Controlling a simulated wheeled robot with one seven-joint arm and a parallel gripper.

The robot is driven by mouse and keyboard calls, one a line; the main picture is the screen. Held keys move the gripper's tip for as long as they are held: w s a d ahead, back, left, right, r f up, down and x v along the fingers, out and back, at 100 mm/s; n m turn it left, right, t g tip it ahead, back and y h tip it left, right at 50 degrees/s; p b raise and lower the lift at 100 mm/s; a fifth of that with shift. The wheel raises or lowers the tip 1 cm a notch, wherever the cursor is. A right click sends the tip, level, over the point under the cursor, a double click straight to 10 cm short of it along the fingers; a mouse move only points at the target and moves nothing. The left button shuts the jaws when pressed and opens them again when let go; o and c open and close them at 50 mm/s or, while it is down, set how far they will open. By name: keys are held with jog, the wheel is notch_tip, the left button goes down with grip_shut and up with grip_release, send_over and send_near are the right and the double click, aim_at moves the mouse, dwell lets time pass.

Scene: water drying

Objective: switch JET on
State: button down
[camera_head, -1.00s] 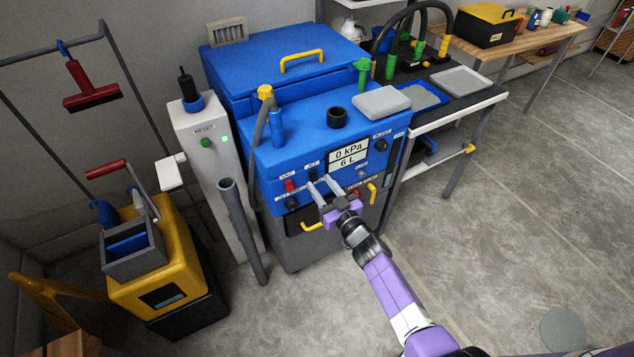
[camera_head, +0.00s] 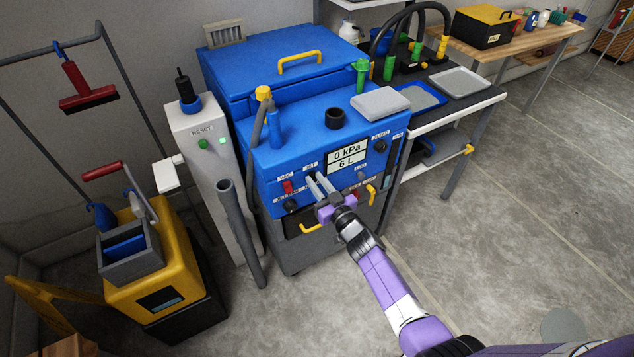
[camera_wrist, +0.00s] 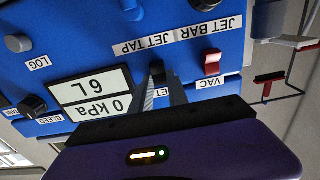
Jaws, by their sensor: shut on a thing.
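The blue machine (camera_head: 262,163) has a front panel with labelled controls. The black JET switch (camera_wrist: 157,72) shows in the wrist view between my fingertips, above the partly hidden JET label. My gripper (camera_wrist: 158,78) is shut on it, with one grey finger on each side. In the head view my gripper (camera_head: 313,178) reaches the panel just below the JET label (camera_head: 310,165) and hides the switch. Whether the switch is on or off cannot be told.
The red VAC switch (camera_wrist: 211,62) sits close beside the JET switch. The display (camera_head: 346,157) reads 0 kPa and 6 L. Knobs LOG (camera_wrist: 19,43) and BLEED (camera_wrist: 32,106) are on the same panel.

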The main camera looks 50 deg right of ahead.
jog(key=f+t+b, duration=0.1)
jog(key=b, duration=0.4)
jog(key=shift+f+b, duration=0.15)
jog(key=shift+b, duration=0.2)
jog(key=t+b, duration=0.1)
jog(key=b, duration=0.3)
jog(key=t+h+b, duration=0.1)
jog(key=b, duration=0.4)
jog(key=shift+f+t, duration=0.4)
jog(key=b, duration=0.3)
jog(key=shift+r+t, duration=0.1)
jog(key=shift+t, duration=0.3)
jog(key=shift+r, duration=0.1)
jog(key=c, duration=1.3)
grip_release()
